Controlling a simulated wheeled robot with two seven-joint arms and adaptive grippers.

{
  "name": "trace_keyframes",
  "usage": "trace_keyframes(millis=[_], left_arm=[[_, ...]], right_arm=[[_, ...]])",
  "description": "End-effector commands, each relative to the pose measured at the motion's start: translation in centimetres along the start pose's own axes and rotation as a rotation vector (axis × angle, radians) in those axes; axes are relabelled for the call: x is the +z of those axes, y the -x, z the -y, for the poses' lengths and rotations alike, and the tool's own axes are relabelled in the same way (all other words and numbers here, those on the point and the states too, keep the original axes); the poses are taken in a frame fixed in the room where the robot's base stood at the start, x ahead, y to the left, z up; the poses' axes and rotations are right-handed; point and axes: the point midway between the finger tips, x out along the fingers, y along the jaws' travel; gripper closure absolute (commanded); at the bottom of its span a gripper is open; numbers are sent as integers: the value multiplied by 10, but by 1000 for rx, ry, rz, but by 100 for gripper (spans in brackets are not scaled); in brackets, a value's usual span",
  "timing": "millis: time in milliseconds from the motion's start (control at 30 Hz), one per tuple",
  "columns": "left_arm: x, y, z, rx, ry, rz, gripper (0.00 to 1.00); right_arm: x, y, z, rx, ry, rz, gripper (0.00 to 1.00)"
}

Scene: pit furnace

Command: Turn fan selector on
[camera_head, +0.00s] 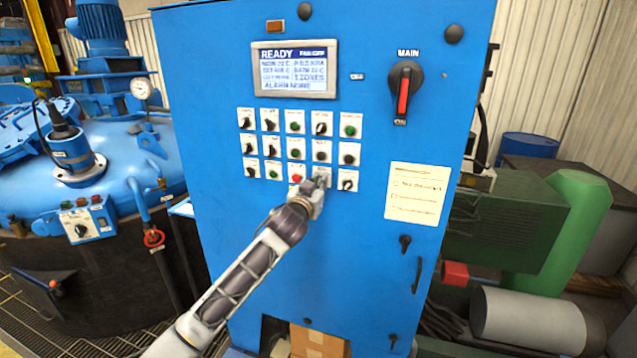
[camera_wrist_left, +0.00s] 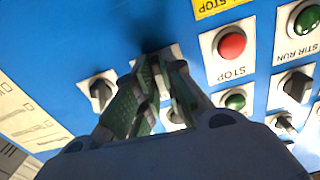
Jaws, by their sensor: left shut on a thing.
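The blue control cabinet carries rows of selectors and buttons on white plates. My left gripper (camera_head: 319,184) is at the bottom row, fourth plate from the left, just right of the red stop button (camera_head: 297,178). In the left wrist view its green-padded fingers (camera_wrist_left: 160,75) are closed in on a control at the panel. The fingers cover most of this control and its label, so I cannot read its name or setting. The display (camera_head: 294,69) reads READY with FAN OFF at top right. My right gripper is not in view.
A black selector (camera_wrist_left: 102,92) sits close beside the fingers; it also shows in the head view (camera_head: 347,184). The red STOP button (camera_wrist_left: 231,45) is on the other side. The MAIN switch (camera_head: 404,90) with a red handle is at upper right.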

Motion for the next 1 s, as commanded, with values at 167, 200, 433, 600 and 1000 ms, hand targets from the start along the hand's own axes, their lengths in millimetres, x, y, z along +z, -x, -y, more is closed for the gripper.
trace_keyframes(millis=[167,200,433,600,1000], left_arm=[[-1,0,0,-1,-142,3,100],[-1,0,0,-1,-175,3,100],[-1,0,0,0,-336,2,100],[0,0,-1,0,-415,2,100],[0,0,-1,0,-464,1,100]], right_arm=[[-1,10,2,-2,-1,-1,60],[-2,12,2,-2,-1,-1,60],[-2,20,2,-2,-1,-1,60],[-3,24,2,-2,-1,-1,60],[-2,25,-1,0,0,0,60]])
